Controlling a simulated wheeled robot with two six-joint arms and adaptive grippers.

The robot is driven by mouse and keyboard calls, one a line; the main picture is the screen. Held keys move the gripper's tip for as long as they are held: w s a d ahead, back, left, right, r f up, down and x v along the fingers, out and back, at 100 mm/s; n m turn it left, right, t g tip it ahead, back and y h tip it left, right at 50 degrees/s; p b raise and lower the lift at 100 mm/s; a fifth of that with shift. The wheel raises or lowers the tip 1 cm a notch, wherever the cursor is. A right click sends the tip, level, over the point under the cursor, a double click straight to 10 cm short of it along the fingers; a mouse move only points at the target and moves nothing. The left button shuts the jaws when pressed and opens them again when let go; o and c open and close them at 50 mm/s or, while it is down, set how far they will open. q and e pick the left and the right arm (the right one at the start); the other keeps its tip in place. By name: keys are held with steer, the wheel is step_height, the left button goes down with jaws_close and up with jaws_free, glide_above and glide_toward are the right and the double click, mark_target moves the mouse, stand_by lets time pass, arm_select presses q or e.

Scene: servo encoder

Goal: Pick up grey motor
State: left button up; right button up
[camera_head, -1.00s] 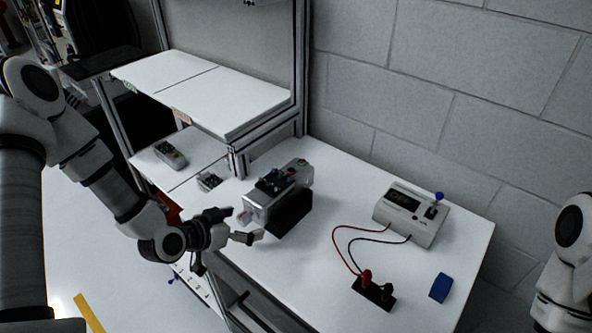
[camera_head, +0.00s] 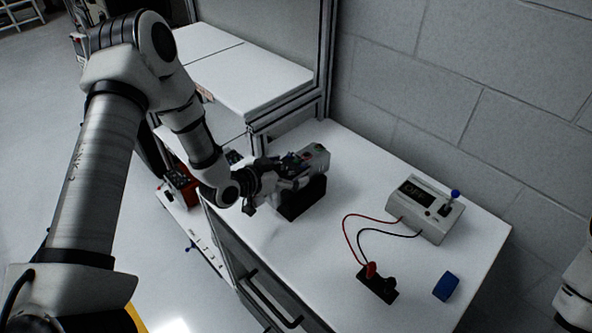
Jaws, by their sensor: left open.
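The grey motor (camera_head: 316,157) rests on a black stand (camera_head: 304,199) on the white table, left of the middle. My left gripper (camera_head: 282,176) is open at the motor's near left end, and its fingers overlap that end in the picture. I cannot tell whether they touch it. The gripper and wrist hide part of the motor's left end. Only part of my right arm shows at the right edge; its gripper is out of view.
A white shelf (camera_head: 245,75) is behind left. The table between motor and meter is clear.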

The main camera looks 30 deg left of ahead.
arm_select(q)
steer(key=shift+s+a, duration=0.1)
steer(key=shift+s, duration=0.15)
steer(key=c, duration=0.4)
steer(key=shift+a, duration=0.1)
steer(key=c, duration=1.2)
steer(key=shift+r, duration=0.2)
steer(key=shift+c, duration=1.3)
steer(key=shift+f, duration=0.1)
